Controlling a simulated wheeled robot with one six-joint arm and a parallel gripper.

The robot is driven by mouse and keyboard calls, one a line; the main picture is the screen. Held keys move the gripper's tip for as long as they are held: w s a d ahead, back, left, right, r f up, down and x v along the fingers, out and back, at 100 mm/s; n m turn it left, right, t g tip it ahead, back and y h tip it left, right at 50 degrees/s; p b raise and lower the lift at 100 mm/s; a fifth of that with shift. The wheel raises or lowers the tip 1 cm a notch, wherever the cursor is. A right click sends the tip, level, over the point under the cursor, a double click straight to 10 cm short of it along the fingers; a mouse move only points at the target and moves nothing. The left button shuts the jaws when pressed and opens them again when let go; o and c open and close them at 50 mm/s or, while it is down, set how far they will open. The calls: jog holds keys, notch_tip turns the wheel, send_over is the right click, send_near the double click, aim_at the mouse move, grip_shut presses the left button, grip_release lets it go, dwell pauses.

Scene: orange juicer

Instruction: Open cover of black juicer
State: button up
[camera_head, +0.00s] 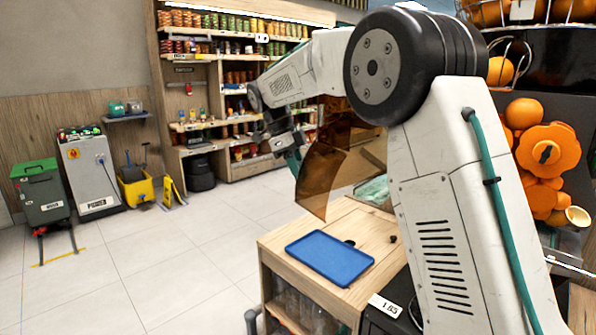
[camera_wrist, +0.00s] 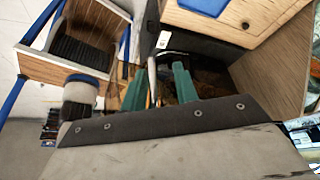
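The black juicer (camera_head: 562,103) stands at the right, partly hidden behind my arm, with its orange rollers exposed. A curved, see-through amber cover (camera_head: 322,178) stands out to the left of my arm, above the wooden counter, swung away from the rollers. Its hinge side is hidden by my arm. My gripper (camera_head: 293,150) is at the cover's far left edge; whether it touches the cover is unclear. In the wrist view my gripper's teal fingers (camera_wrist: 158,75) are apart, with a thin pale bar visible between them and gaps beside it.
A blue tray (camera_head: 330,256) lies on the wooden counter (camera_head: 375,225) below the cover. Stocked shelves (camera_head: 235,80) stand at the back. A green-lidded bin (camera_head: 40,190) and a yellow mop bucket (camera_head: 136,187) stand at the left.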

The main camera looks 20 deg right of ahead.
jog(key=shift+a, duration=0.25)
jog(key=v, duration=0.8)
jog(key=shift+d, duration=0.2)
